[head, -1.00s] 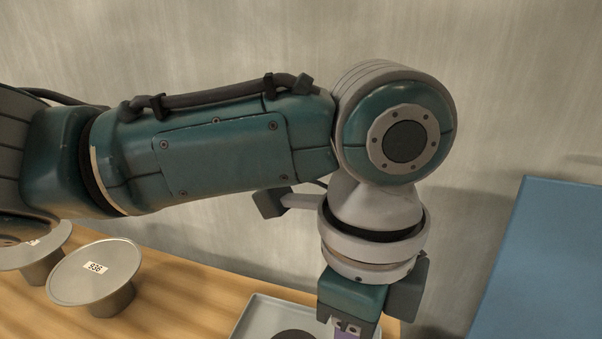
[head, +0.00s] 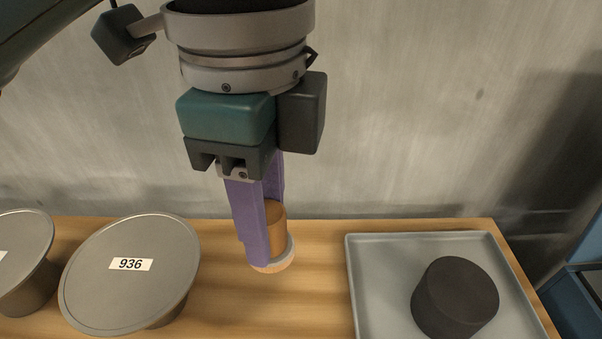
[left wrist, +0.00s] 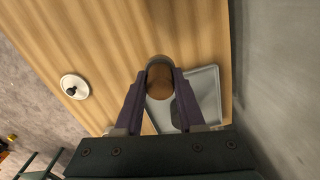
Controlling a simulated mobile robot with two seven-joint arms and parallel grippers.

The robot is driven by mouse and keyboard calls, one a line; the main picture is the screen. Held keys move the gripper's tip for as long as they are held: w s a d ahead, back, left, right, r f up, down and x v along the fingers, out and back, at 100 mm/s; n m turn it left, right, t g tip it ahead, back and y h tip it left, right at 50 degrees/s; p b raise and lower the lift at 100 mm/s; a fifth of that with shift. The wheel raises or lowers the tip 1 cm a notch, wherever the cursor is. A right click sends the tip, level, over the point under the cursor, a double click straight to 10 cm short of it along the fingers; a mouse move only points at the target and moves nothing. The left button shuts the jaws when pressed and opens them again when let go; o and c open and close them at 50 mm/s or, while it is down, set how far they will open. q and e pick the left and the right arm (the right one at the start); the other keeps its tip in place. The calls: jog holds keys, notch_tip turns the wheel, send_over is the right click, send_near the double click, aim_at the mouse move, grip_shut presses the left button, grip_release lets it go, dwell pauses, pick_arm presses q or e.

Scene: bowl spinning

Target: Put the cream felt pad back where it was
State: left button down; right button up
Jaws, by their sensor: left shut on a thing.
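My right gripper is not in view.
A dark round block (head: 455,298) sits on the tray. A grey disc stand labelled 936 (head: 130,290) and another disc stand (head: 22,245) are at the left. In the left wrist view a white disc with a black knob (left wrist: 74,87) lies away on the table. A wall stands behind.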

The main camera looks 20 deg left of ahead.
pick_arm(q)
jog(key=shift+f+b, duration=1.75)
jog(key=shift+f, duration=6.65)
jog(key=shift+f, duration=0.2)
jog(key=c, duration=0.5)
grip_release()
